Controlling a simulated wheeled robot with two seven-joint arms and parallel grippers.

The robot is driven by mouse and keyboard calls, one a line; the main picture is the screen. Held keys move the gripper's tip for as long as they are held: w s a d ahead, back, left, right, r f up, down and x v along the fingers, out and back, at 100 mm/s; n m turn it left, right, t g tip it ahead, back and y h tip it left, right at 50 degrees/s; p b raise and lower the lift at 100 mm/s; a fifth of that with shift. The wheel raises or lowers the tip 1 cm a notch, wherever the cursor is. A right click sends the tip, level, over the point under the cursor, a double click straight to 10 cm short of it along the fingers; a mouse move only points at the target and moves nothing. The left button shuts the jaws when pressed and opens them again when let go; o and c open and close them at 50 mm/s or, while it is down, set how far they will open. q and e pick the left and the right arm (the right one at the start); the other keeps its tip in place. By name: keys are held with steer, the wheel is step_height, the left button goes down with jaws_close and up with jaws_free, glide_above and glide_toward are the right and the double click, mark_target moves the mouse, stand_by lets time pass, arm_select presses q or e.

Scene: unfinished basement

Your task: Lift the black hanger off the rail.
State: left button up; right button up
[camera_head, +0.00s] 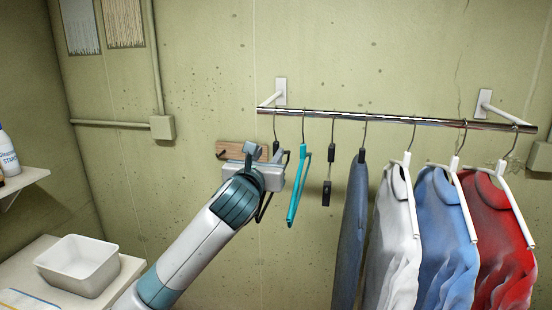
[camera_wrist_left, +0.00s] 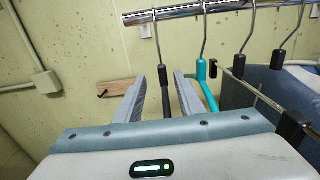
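The black hanger (camera_head: 276,147) hangs empty by its metal hook at the left end of the chrome rail (camera_head: 340,117). My left gripper (camera_head: 267,155) is at its neck and hides part of its body in the head view. In the left wrist view, the neck of the black hanger (camera_wrist_left: 165,92) stands between the two fingers of my left gripper (camera_wrist_left: 160,88), which are apart, with gaps visible beside it. The hook is still over the rail (camera_wrist_left: 190,11). My right gripper is not in view.
A teal hanger (camera_head: 299,186) hangs close on the right, then a black clip hanger (camera_head: 328,168) and several garments, including a white shirt (camera_head: 396,225). A wooden board with a peg (camera_head: 228,150) is on the wall behind. A white tub (camera_head: 78,264) stands at lower left.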

mark_target(275, 145)
arm_select(q)
steer(key=shift+w+d+r+p, duration=0.2)
steer(key=shift+w+r+p, duration=0.05)
steer(key=shift+w+p, duration=0.3)
steer(key=w, duration=0.1)
steer(key=w+p, duration=0.1)
steer(key=shift+w+d+r+p, duration=0.1)
steer(key=shift+w+d+p, duration=0.2)
steer(key=shift+w+d, duration=0.2)
steer(key=shift+w, duration=0.45)
jaws_close()
